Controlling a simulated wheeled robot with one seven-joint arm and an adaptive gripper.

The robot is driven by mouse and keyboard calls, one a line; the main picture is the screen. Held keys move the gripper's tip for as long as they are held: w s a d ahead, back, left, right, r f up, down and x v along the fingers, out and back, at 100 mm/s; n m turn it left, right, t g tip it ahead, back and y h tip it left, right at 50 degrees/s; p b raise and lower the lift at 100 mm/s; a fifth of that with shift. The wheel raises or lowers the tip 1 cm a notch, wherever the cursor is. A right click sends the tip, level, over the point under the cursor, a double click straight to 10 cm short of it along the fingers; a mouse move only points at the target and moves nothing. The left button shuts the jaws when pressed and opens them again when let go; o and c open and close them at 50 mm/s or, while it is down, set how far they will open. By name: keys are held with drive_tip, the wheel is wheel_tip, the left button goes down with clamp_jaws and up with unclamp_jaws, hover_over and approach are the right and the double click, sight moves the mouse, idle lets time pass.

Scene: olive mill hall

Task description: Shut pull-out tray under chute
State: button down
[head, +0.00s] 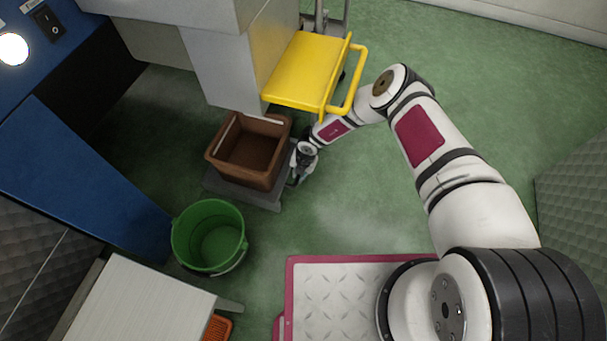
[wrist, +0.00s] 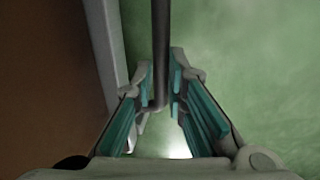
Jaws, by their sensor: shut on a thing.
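The pull-out tray (head: 268,200) is a flat grey plate low over the floor, sticking out from below the pale chute housing (head: 216,68). A brown open crate (head: 248,183) stands on it and hides most of its surface; the crate looks empty. My gripper (head: 299,176) is at the tray's right side. In the wrist view my gripper (wrist: 161,92) has its teal-padded fingers on either side of a thin dark grey bar (wrist: 161,45), the tray's handle, and is shut on it. The tray's pale edge (wrist: 107,45) and the crate's brown wall (wrist: 45,80) are to the left.
A yellow platform with a tubular rail (head: 305,70) stands behind my forearm, beside the housing. A green bucket (head: 209,237) is on the floor at the lower left of the tray. Blue machinery (head: 75,175) fills the left. Green floor (head: 340,205) lies open right of the tray.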

drive_tip(key=shift+a, duration=0.35)
drive_tip(key=c, duration=1.6)
unclamp_jaws()
drive_tip(key=shift+w, duration=0.1)
drive_tip(key=shift+d, duration=0.25)
